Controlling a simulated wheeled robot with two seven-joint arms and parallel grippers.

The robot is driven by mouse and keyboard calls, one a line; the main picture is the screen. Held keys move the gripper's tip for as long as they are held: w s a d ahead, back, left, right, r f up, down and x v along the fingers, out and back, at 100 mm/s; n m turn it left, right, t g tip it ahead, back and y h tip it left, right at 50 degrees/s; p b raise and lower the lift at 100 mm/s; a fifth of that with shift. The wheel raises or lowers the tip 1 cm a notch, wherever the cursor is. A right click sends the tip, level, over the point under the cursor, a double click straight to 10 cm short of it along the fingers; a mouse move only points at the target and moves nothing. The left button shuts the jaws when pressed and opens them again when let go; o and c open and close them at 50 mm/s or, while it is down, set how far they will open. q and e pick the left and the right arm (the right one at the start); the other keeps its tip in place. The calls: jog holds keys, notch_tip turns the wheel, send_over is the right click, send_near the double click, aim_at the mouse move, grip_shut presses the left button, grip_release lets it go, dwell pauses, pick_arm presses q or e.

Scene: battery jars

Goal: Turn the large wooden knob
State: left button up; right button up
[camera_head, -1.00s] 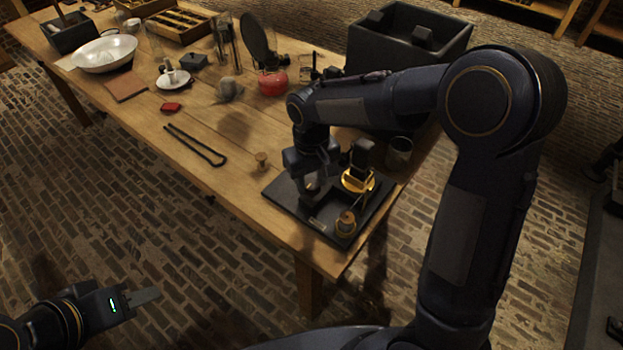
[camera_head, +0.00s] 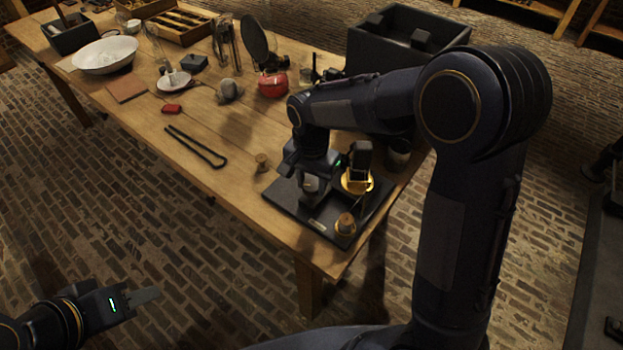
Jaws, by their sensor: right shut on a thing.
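A black base board (camera_head: 322,222) lies at the table's near right corner. My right gripper (camera_head: 312,194) points down over the board's left part. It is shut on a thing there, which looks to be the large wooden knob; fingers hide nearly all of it. Right of it on the board stands a black upright piece on a round brass base (camera_head: 357,182). A smaller wooden-topped knob with a brass foot (camera_head: 345,224) stands at the board's near edge. My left gripper (camera_head: 146,296) hangs over the floor at lower left, away from the table; its finger gap cannot be made out.
A small wooden piece (camera_head: 262,162) stands just left of the board. Black tongs (camera_head: 196,148) lie further left. A red round container (camera_head: 273,84) and a large dark bin (camera_head: 400,45) stand behind. A dark jar (camera_head: 399,152) is close right of the arm.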

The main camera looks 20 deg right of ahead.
aim_at(312, 185)
jog(key=m+p, duration=0.1)
jog(key=m, duration=0.4)
jog(key=shift+r+m+p, duration=0.1)
jog(key=shift+m+p, duration=0.2)
jog(key=m+p, duration=0.2)
jog(key=m, duration=0.2)
jog(key=shift+m, duration=0.4)
jog(key=o, duration=1)
notch_tip(312, 185, up, 8)
jog(key=shift+f, duration=0.15)
